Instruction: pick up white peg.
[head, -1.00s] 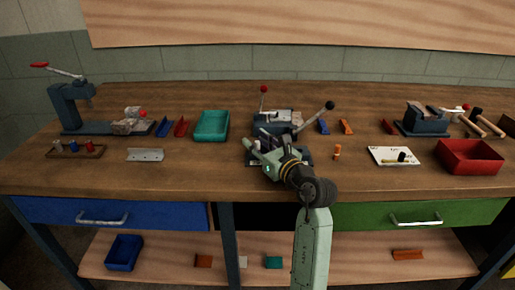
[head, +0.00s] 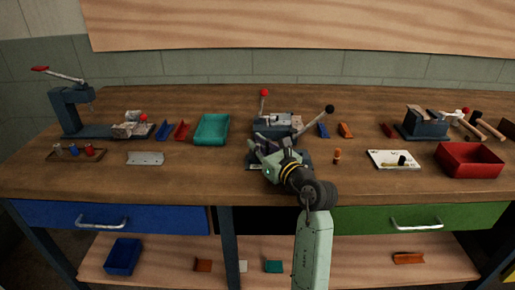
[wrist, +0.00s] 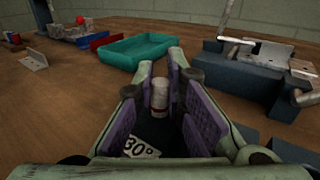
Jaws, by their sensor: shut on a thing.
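The white peg (wrist: 159,97) stands between the purple-padded fingers in the wrist view, with a dark reddish band around it. My gripper (wrist: 160,84) is shut on the peg at the fingertips. A dark plate with a "30°" label (wrist: 142,147) shows below, between the fingers. In the head view my gripper (head: 262,150) is over the front of the middle fixture, and its fingers and wrist hide the peg there. I cannot tell whether the peg's lower end is clear of the plate.
The middle fixture (head: 278,122) with its two levers stands just behind my gripper. A red bin (head: 470,158) stands at the far right. The front strip of the bench is mostly clear.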

